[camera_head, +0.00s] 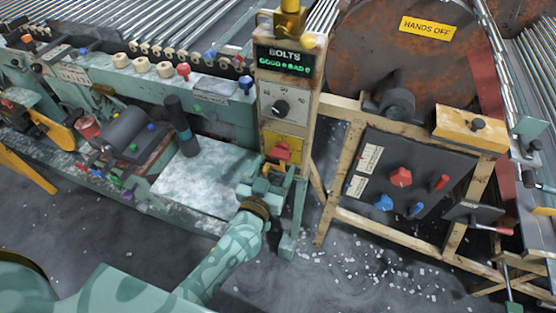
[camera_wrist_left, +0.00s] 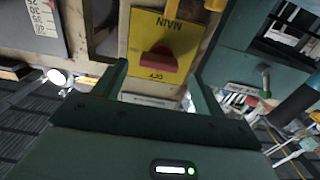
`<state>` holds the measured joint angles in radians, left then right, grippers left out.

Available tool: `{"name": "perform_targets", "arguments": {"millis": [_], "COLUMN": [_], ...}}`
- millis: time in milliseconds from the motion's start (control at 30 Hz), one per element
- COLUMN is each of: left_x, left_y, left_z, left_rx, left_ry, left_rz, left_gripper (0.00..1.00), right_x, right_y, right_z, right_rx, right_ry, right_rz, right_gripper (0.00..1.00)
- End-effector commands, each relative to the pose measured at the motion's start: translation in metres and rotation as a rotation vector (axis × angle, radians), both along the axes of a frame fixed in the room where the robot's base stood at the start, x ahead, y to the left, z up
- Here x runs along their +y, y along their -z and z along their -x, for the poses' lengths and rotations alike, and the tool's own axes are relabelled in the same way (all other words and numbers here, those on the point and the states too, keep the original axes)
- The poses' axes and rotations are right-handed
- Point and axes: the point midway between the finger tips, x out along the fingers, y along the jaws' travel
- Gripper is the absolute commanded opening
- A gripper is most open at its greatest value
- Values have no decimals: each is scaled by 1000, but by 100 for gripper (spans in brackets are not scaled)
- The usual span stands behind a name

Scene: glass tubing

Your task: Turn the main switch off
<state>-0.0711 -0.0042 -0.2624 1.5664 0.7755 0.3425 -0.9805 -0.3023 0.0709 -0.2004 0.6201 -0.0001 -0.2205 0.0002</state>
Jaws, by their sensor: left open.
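The main switch is a red handle (camera_wrist_left: 157,60) on a yellow plate (camera_wrist_left: 178,32) marked MAIN, upside down in the left wrist view. A smaller marking by the handle is hard to read. In the head view the red handle (camera_head: 280,153) and its yellow plate (camera_head: 293,144) sit low on the post under a dial. My left gripper (camera_head: 265,178) is just below and in front of the switch. In the wrist view its open fingers (camera_wrist_left: 162,82) stand apart on either side of the handle's line, with nothing between them. Contact with the handle cannot be told. My right gripper is not in view.
Above the switch are a black dial knob (camera_head: 281,107) and a BOLTS display (camera_head: 285,62). A pale bench top (camera_head: 205,178) lies to the left. A dark panel (camera_head: 415,165) with red and blue knobs stands right. White bits litter the floor.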

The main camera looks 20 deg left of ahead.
Motion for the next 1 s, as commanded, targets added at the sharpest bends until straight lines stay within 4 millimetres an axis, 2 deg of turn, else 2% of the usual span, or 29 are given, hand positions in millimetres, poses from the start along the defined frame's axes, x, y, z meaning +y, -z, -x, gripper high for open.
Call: {"name": "perform_targets", "arguments": {"millis": [100, 200, 533, 567, 700, 733, 1000], "left_x": [-1, -1, -1, -1, -1, -1, -1], "left_y": [2, 1, 0, 0, 0, 0, 0], "left_z": [-19, -28, -33, -33, -33, -33, -32], "left_rx": [0, 0, 1, 1, 1, 1, 1], "left_ry": [-1, 0, 0, 0, 0, 0, 0], "left_rz": [2, 0, 1, 0, 0, 0, 17], "left_gripper": [71, 71, 71, 68, 29, 26, 26], "right_x": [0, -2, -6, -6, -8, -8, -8], "right_y": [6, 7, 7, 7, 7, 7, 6], "right_z": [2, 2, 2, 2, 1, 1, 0], "right_rx": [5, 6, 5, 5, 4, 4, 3], "right_ry": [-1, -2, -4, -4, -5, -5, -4], "right_rz": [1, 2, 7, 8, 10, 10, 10], "right_gripper": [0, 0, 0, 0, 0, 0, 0]}}
